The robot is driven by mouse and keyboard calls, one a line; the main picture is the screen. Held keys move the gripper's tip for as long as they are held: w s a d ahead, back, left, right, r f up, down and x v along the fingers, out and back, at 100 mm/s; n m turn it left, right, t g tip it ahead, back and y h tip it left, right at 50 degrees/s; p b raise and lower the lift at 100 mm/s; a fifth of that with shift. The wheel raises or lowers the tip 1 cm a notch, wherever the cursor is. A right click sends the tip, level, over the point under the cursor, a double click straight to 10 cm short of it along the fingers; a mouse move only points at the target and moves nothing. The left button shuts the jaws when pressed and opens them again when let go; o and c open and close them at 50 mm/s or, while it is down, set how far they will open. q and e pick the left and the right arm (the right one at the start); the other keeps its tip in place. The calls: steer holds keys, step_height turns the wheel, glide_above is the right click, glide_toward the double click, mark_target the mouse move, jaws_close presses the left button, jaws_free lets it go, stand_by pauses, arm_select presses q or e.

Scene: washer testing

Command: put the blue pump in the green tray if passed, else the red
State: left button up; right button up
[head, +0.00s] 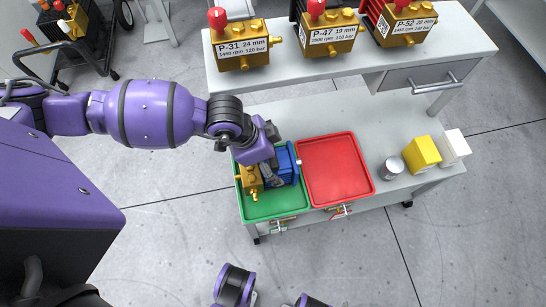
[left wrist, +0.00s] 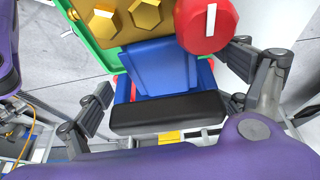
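The blue pump (head: 284,167) has a blue body and a gold block and sits within the green tray (head: 272,205). In the left wrist view, the pump's blue body (left wrist: 160,68) shows with gold hex bolts and a red knob with a white mark. My left gripper (head: 268,162) is low over the pump and hides part of it. In the left wrist view its fingers (left wrist: 168,82) are spread wide on either side of the pump, with gaps. The red tray (head: 336,170) is empty, right beside the green one. My right gripper does not show.
A grey can (head: 391,168), a yellow box (head: 422,154) and a white box (head: 454,147) stand right of the red tray. The upper shelf (head: 300,69) holds gold pumps labelled P-31, P-47 and P-52. A drawer (head: 430,78) hangs under it. A trolley (head: 75,35) stands far left.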

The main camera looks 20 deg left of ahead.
mark_target(256, 166)
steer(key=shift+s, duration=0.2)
arm_select(q)
steer(key=shift+r, duration=0.15)
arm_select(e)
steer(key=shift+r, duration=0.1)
arm_select(q)
steer(key=shift+a+r, duration=0.15)
steer(key=shift+r, duration=0.15)
steer(key=p+v, duration=0.1)
steer(key=v, duration=1)
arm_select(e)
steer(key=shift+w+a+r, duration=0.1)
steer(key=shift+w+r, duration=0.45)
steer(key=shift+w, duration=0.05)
arm_select(q)
steer(key=shift+r, duration=0.1)
